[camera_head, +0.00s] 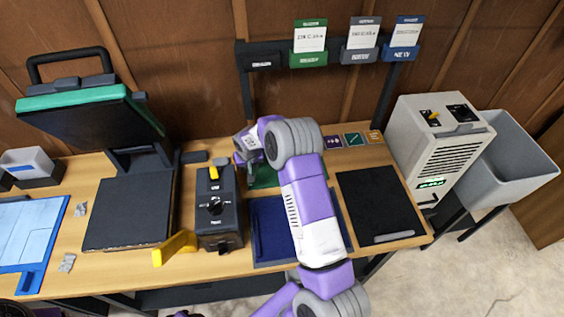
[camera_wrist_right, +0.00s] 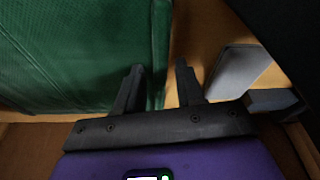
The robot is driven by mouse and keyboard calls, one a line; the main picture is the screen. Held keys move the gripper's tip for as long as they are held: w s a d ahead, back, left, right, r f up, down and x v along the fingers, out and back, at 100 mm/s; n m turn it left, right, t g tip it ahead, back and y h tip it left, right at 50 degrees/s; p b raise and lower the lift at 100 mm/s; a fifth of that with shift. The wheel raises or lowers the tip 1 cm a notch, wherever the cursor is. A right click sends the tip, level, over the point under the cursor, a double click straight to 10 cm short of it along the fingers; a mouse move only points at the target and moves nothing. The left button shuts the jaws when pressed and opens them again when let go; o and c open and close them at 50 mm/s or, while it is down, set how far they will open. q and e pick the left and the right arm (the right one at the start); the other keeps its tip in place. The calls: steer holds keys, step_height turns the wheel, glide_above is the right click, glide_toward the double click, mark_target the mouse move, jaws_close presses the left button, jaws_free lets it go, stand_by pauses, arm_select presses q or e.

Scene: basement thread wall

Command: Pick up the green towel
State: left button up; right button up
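The green towel (camera_wrist_right: 75,55) fills the upper left of the right wrist view, with its edge running down the middle. In the head view only a strip of the green towel (camera_head: 262,178) shows, behind the blue towel; my right arm hides part of it. My right gripper (camera_wrist_right: 160,78) is open. Its left finger overlaps the towel near the edge, and its right finger is over bare wood beyond it. I cannot tell whether the fingers touch the cloth. In the head view my arm largely hides this gripper. My left gripper is not in view.
A folded blue cloth (camera_head: 270,232) and a black mat (camera_head: 380,205) lie in front. A black machine with a yellow knob (camera_head: 217,212) and a heat press (camera_head: 130,210) stand left. A grey box (camera_head: 440,145) stands right. A grey object (camera_wrist_right: 236,68) lies near the right finger.

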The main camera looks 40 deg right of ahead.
jaws_close()
